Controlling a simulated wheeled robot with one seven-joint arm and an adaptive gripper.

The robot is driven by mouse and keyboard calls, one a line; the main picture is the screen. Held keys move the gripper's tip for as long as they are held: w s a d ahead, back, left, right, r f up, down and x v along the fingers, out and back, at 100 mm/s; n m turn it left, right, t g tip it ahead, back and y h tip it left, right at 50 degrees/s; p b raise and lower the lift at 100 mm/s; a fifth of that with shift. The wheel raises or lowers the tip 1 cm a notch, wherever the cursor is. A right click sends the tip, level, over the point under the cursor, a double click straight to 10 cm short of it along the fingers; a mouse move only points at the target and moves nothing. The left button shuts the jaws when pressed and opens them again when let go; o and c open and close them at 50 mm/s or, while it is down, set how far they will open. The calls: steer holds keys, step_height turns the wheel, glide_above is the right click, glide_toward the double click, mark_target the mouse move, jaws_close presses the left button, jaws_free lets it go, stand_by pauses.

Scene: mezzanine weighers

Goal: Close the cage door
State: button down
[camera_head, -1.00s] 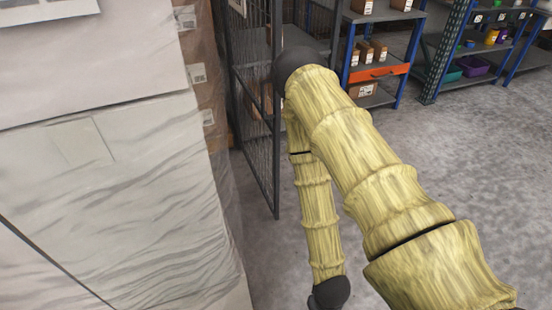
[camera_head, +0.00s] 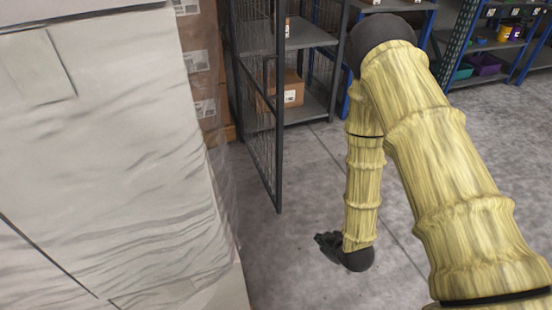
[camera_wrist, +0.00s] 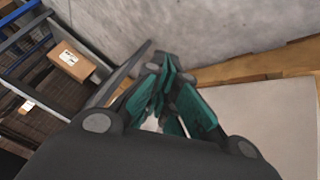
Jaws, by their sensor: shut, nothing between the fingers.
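The cage door (camera_head: 262,110) is a dark metal frame with mesh. It stands open in the head view, swung out toward me beside the shelving, with its free edge at the right. My gripper (camera_head: 328,242) hangs low over the floor, to the right of the door's lower free corner and apart from it in the picture. In the wrist view its teal-padded fingers (camera_wrist: 176,76) are together with nothing seen between them. A dark bar (camera_wrist: 128,68), which looks like the door's frame, runs to the left of the fingers. I cannot tell whether they touch it.
A tall wrapped pallet load (camera_head: 120,160) fills the left side, close to the door. Grey shelving (camera_head: 300,35) with a cardboard box (camera_head: 291,92) stands behind the mesh. Blue-framed shelves (camera_head: 447,50) stand at the back right. Bare concrete floor (camera_head: 310,180) lies right of the door.

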steer(key=w+a+r+n+t+y+b, duration=0.25)
steer(key=w+a+r+n+b, duration=0.3)
steer(key=w, duration=0.45)
steer(key=w+a+r+n+t+y+b, duration=0.25)
steer(key=w+a+r+n+b, duration=0.2)
steer(key=w+a, duration=0.4)
steer(key=w+a+r+n+t+y+b, duration=0.2)
steer(key=w+a+r+n+y+b, duration=0.25)
steer(key=w, duration=0.75)
steer(key=shift+w+d+n+h+b, duration=0.25)
steer(key=shift+d+b, duration=0.2)
steer(key=shift+d, duration=0.15)
steer(key=shift+w+d+n+h+b, duration=0.1)
steer(key=shift+w+d+n+b, duration=0.15)
steer(key=shift+d+b, duration=0.3)
steer(key=shift+w+d+n+h+b, duration=0.15)
steer(key=shift+d+n+h+b, duration=0.15)
steer(key=shift+d, duration=0.4)
